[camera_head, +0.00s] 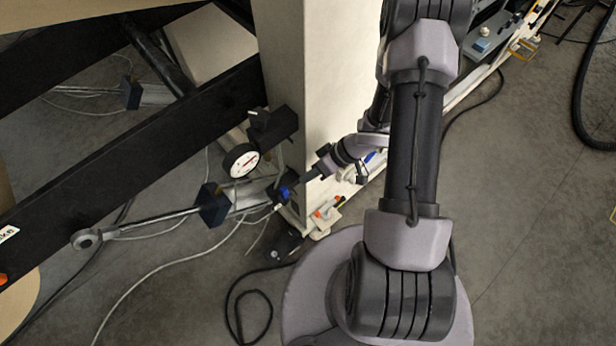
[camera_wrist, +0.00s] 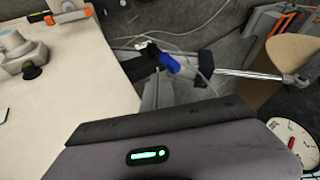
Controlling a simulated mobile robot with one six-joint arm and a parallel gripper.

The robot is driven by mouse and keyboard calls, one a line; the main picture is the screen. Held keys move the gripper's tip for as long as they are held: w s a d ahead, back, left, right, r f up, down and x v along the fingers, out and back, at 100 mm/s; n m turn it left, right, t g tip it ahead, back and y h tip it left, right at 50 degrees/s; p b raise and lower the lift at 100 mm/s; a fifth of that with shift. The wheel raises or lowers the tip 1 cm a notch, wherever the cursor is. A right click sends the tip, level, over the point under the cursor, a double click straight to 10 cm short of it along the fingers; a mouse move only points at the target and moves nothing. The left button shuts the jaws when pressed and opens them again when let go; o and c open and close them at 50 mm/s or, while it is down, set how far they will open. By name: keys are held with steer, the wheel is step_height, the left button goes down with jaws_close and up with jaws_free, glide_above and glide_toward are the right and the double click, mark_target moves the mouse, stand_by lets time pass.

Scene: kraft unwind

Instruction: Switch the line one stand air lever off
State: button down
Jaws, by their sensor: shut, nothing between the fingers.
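The air lever has a blue handle (camera_head: 287,191), on a dark fitting low beside the left face of the beige column. The blue handle also shows in the wrist view (camera_wrist: 169,62), beyond my gripper housing. A round white-faced gauge (camera_head: 240,160) sits up and left of it, and at the right edge of the wrist view (camera_wrist: 293,145). My gripper (camera_head: 308,177) is shut and empty, pointing down-left at the column's edge, just right of and above the blue handle. A small gap seems to separate them; contact cannot be told.
The beige column (camera_head: 312,80) stands right beside my gripper. A black beam (camera_head: 130,140) crosses at left. A metal rod with a black block (camera_head: 213,204) extends left below the gauge. Cables lie on the grey floor. An orange-handled clamp (camera_head: 327,214) sits at the column's foot.

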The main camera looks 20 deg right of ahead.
mark_target(283, 195)
steer(key=b+x, duration=0.3)
steer(key=x, duration=0.3)
steer(key=shift+f, duration=0.2)
steer(key=shift+w+a, duration=0.15)
